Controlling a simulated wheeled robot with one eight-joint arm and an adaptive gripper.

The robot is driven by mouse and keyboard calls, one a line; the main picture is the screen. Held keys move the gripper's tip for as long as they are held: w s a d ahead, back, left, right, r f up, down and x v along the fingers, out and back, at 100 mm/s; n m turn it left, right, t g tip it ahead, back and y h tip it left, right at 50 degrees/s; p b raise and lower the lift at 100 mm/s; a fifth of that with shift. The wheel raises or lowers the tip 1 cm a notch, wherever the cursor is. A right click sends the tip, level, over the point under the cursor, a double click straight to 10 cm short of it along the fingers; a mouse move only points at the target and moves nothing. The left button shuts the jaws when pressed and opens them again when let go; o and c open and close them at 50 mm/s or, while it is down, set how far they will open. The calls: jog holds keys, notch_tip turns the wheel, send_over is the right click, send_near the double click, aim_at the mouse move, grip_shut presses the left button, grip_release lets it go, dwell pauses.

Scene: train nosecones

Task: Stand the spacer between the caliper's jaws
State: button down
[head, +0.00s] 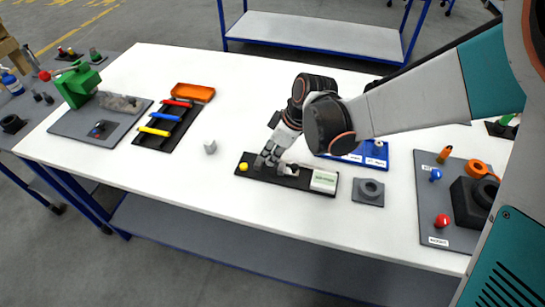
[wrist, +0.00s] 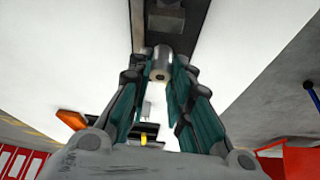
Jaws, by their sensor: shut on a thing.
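The caliper (head: 268,178) is a long dark base on the white table, with a yellow knob (head: 243,167) at its left and a pale block with a greenish label (head: 323,180) at its right. My gripper (head: 268,161) is over the caliper's left-middle part. In the wrist view, my gripper (wrist: 160,78) is shut on a grey metallic cylinder with a hole in its end, which looks like the spacer (wrist: 160,62). The dark base and a grey block (wrist: 166,18) show beyond it. My fingers hide the spacer in the head view; I cannot tell whether it touches the base.
A rack with coloured bars (head: 167,124) is further left. White table is clear in front.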

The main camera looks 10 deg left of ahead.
jog(key=shift+f+b, duration=0.55)
jog(key=shift+f, duration=0.7)
jog(key=shift+f, duration=0.1)
jog(key=c, duration=1.5)
grip_release()
jog(key=shift+o, duration=0.2)
jog(key=p+v, duration=0.8)
jog(key=v, duration=0.4)
